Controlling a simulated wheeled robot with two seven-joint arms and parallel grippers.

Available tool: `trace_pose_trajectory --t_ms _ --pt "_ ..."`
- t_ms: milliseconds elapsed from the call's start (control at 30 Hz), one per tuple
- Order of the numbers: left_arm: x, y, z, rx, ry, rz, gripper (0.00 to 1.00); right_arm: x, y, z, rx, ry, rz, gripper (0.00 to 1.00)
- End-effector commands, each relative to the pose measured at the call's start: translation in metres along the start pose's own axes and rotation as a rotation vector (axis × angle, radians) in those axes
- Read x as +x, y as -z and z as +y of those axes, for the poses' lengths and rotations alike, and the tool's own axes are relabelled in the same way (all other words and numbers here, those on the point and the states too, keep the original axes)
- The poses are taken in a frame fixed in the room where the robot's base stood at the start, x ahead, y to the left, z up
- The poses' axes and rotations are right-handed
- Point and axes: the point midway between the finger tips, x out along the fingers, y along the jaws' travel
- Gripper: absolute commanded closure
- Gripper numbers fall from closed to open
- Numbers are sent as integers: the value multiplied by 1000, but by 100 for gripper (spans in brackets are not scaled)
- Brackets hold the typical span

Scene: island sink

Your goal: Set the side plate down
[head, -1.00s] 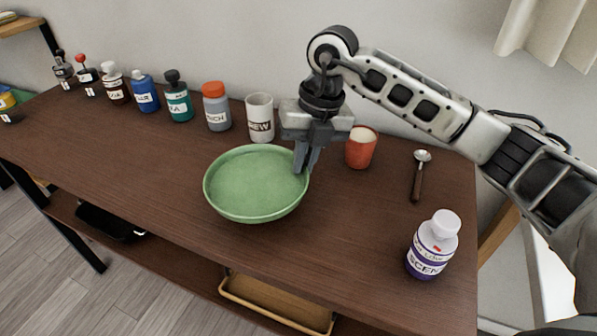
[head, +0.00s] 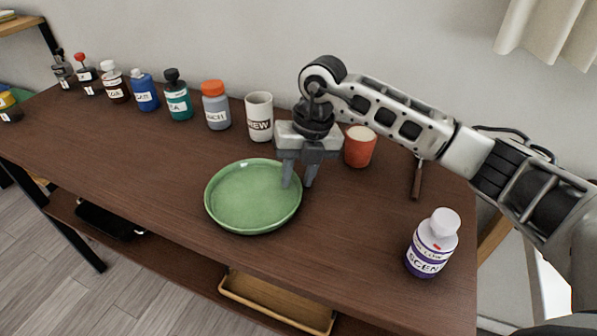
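The green side plate (head: 240,200) lies flat on the dark wooden table (head: 140,190), near its front edge. My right gripper (head: 298,180) points down at the plate's right rim. Its fingers are spread apart, one over the inside of the rim and one outside it, with a visible gap. I cannot tell whether a finger still touches the rim. My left gripper is not in view.
Behind the plate stand a white mug (head: 259,117), an orange-capped bottle (head: 215,105) and several other bottles. A red cup (head: 360,147) stands right of my gripper, with a spoon (head: 417,180) and a purple-white bottle (head: 433,243) farther right. Table left of the plate is clear.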

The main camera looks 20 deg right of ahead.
Motion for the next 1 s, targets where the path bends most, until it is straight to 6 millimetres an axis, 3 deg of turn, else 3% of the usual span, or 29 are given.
trace_pose_trajectory --t_ms 333,700,1000 --pt "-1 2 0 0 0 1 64 -13 -1 0 0 0 -3 70" --pt "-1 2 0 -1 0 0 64 -89 -1 1 0 -1 -4 70" --pt "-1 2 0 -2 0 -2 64 -122 0 0 1 0 0 70"
